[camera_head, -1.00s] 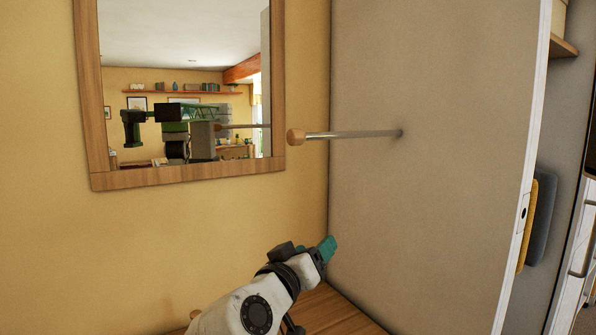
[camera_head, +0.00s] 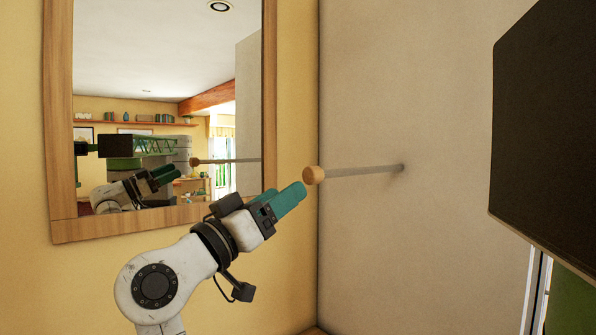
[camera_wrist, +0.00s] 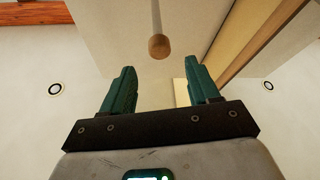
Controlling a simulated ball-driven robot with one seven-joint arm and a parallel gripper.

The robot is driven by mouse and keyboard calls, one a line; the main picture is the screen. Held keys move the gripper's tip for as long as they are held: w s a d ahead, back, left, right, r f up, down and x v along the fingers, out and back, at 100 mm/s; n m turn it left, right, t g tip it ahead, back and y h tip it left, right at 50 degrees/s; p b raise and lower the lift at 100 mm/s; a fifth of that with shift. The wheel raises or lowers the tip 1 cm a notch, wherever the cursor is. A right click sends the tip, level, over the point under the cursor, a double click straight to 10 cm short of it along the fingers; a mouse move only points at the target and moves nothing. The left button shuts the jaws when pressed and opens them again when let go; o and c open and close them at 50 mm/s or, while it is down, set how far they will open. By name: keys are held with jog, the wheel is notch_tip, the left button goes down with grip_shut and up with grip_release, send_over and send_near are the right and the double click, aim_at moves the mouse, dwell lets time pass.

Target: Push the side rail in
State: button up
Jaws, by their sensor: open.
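The side rail (camera_head: 362,171) is a thin metal rod that sticks out from the grey wall panel, with a round wooden knob (camera_head: 314,175) on its free end. My gripper (camera_head: 300,190) is just left of and slightly below the knob, its teal fingers pointing up toward it. In the wrist view the fingers (camera_wrist: 160,75) are spread apart and empty. The knob (camera_wrist: 159,47) shows beyond the fingertips, between them, with the rod (camera_wrist: 156,16) running up behind it. I cannot tell whether a finger touches the knob; the wrist view shows a gap.
A wood-framed mirror (camera_head: 60,130) hangs on the yellow wall left of my arm and reflects my arm and the rail. The grey wall panel (camera_head: 420,240) stands to the right. A dark flat panel (camera_head: 550,130) is in the right foreground. Space below the rail looks clear.

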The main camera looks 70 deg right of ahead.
aim_at(308, 177)
jog(key=p+x, duration=0.3)
jog(key=x, duration=0.6)
jog(key=shift+r, duration=0.1)
jog(key=shift+p+x, duration=0.35)
jog(key=shift+x, duration=0.4)
grip_shut()
